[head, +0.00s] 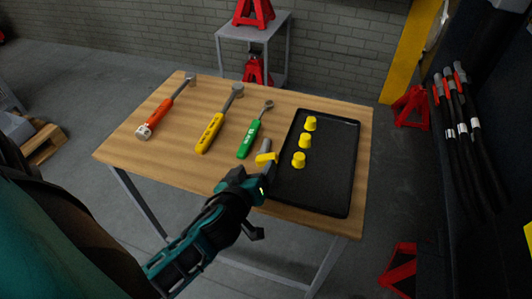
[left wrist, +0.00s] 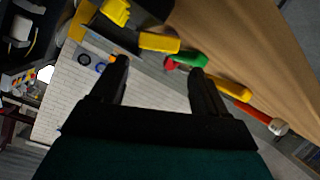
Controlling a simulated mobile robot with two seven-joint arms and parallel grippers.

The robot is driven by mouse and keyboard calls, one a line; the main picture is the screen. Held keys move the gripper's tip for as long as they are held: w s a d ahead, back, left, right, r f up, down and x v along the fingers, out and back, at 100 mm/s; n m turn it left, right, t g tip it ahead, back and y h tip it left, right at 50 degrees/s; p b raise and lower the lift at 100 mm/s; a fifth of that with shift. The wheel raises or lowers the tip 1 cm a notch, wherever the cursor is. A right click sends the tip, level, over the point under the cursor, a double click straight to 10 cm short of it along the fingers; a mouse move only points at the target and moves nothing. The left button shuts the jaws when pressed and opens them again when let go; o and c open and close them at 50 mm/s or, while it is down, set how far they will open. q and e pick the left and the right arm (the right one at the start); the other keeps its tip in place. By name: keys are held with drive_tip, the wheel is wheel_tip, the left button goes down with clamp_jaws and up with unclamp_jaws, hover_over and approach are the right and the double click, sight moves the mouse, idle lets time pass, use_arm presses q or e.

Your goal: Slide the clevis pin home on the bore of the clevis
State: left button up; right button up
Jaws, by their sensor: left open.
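A grey pin with a yellow block-shaped end (head: 266,158), apparently the clevis pin, is at the left edge of the black tray. In the left wrist view its yellow end (left wrist: 160,42) shows just beyond the gap between my fingertips. My left gripper (head: 262,180) reaches up from the lower left to the near side of this pin. In the left wrist view the left gripper (left wrist: 158,68) is open, with nothing seen between its fingers. I cannot make out the clevis or its bore. My right gripper is not in view.
The black tray (head: 335,180) holds several yellow caps (head: 305,141) on the wooden table (head: 170,155). Left of it lie a green-handled tool (head: 249,138), a yellow-handled one (head: 210,132) and a red-handled one (head: 157,116). A dark machine with hoses (head: 475,150) stands at right.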

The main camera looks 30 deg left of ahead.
sight(265, 159)
use_arm(q)
drive_tip(key=shift+d+x, duration=0.15)
drive_tip(key=shift+x, duration=1.4)
drive_tip(key=shift+d+x, duration=0.1)
drive_tip(key=shift+x, duration=1.45)
drive_tip(key=c, duration=1)
drive_tip(key=shift+c, duration=0.2)
